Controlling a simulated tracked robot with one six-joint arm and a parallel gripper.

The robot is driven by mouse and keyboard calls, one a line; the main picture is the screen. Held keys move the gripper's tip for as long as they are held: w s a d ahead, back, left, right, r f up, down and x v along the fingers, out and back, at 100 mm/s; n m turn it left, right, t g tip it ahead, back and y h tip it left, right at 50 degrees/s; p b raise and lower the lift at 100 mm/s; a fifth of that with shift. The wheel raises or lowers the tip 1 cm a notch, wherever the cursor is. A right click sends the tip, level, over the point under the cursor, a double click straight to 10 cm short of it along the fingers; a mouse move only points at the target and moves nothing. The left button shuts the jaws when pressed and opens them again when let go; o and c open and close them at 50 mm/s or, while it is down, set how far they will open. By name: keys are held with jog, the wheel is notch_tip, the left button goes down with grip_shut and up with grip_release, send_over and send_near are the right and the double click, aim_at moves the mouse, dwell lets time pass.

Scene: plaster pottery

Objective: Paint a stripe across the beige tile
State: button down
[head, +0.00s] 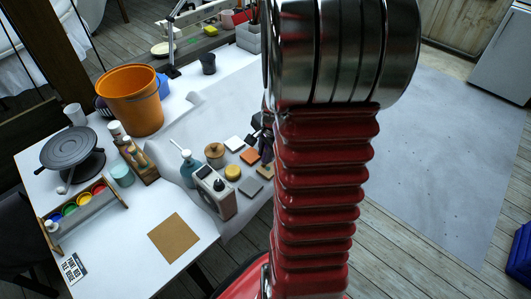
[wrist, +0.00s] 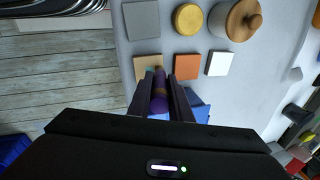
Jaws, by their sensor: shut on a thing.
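The beige tile (wrist: 146,68) lies on the white tabletop near its edge, just beyond my fingertips in the wrist view. In the head view the beige tile (head: 266,172) shows beside my arm, partly hidden by it. My gripper (wrist: 160,88) is shut on a purple-handled tool (wrist: 158,104) with a small teal part near its far end; this looks like a brush. The tool's end overlaps the tile's right side in the wrist view; I cannot tell whether it touches. No stripe can be made out on the visible tile. In the head view my arm hides most of the gripper.
An orange tile (wrist: 188,66), a white tile (wrist: 219,63), a grey tile (wrist: 141,20) and a yellow disc (wrist: 188,19) lie close by. A wooden-lidded jar (wrist: 235,20) stands behind. Paint pots sit in a rack (head: 98,202) at the left. An orange bucket (head: 131,101) stands farther back.

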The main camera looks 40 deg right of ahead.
jog(key=shift+s+d, duration=0.2)
jog(key=shift+s, duration=2.2)
jog(key=shift+r, duration=0.15)
notch_tip(320, 180, up, 4)
jog(key=shift+r, duration=0.15)
dwell(0.5)
